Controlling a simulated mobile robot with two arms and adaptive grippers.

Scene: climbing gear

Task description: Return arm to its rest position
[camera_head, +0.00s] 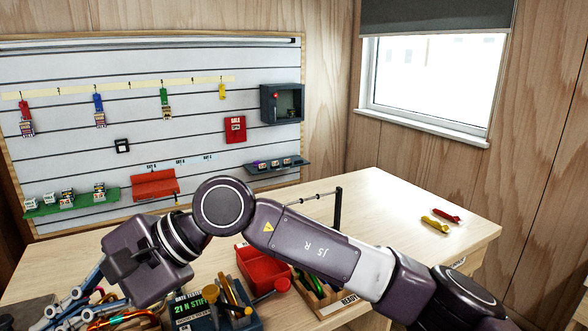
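My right arm (310,243) enters from the lower right and reaches across the table to the lower left. Its wrist (145,258) hangs over the table's left front. My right gripper (72,305) is at the lower left edge, among grey metal parts and coloured carabiners (130,316). I cannot tell whether its fingers are open or shut, or whether they touch anything. My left gripper is not in view.
A yellow tool (435,222) and a red tool (446,215) lie at the right. The slatted wall (70,150) holds hanging tags and shelves. The table's back right (390,200) is clear.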

